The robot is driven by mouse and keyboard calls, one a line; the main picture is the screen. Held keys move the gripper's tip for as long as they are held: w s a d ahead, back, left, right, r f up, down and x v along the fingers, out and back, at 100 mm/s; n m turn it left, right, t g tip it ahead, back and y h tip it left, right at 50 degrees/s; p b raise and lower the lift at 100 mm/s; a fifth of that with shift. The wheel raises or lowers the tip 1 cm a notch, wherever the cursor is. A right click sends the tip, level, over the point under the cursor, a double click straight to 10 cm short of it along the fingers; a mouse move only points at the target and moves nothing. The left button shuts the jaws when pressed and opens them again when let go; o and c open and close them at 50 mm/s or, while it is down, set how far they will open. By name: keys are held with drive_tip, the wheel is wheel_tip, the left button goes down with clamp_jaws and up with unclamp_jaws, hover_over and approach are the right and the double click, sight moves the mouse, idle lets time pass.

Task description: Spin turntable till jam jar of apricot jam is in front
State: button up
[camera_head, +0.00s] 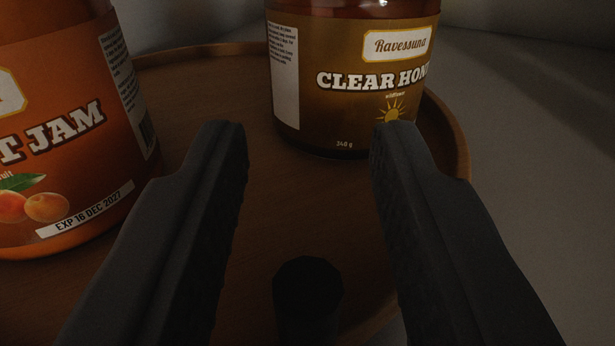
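The wooden turntable (215,190) fills the middle of the view, with a raised rim on the right and at the back. The apricot jam jar (60,130) stands on it at the left, cut off by the picture edge; its orange label shows "T JAM", apricots and an expiry date. A dark knob or peg (308,285) stands low in the middle, between my fingers in the picture. My gripper (310,140) is open, with nothing between its fingertips. The fingers point over the turntable; whether they touch it I cannot tell.
A jar of clear honey (345,110) with a brown label stands on the turntable at the back right, just beyond my fingertips in the picture. A grey surface (540,150) to the right of the turntable is bare. The scene is dim.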

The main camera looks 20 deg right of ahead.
drive_tip(key=shift+s, duration=0.15)
drive_tip(key=b+v, duration=0.1)
drive_tip(key=v, duration=1.2)
drive_tip(key=shift+s, duration=0.25)
drive_tip(key=shift+a, duration=0.15)
drive_tip(key=shift+c, duration=0.3)
